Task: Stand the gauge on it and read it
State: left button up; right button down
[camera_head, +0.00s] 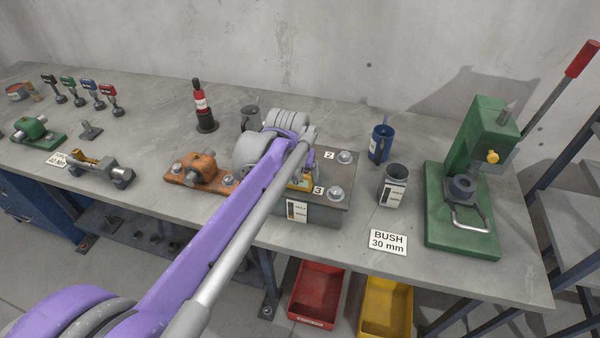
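My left arm reaches in from the lower left, and its wrist hangs over a grey block (345,178) on the bench. My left gripper (308,170) is mostly hidden behind the arm, so its fingers cannot be made out. The block carries plates numbered 2 and 3 and bolts with washers. A small yellow part (301,185) shows on it beside the arm. A black-and-white marked panel (297,211) is on the block's front. I cannot tell which thing is the gauge. My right gripper is not in view.
A grey cup (395,178) with a marked panel, a blue cup (380,141), a "BUSH 30 mm" sign (388,242) and a green press (465,185) are to the right. An orange bearing block (200,168) and a black-red bottle-like item (203,108) are left.

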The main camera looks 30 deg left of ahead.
pick_arm(q)
jog(key=shift+f, duration=0.15)
jog(key=o, duration=1.4)
jog(key=shift+r, duration=0.4)
jog(key=v, duration=1.2)
jog(key=s+d+f+m, duration=0.1)
jog(key=s+d+f, duration=0.2)
jog(key=s+f, duration=0.2)
jog(key=s+d+f+m+t, duration=0.1)
jog(key=s+d+f, duration=0.2)
jog(key=s+f, duration=0.2)
jog(key=s+d+f+h, duration=0.1)
jog(key=s+d+f, duration=0.2)
jog(key=f, duration=0.6)
jog(key=shift+s+f+m+p, duration=0.3)
jog(key=shift+s+m, duration=0.1)
jog(key=shift+s, duration=0.6)
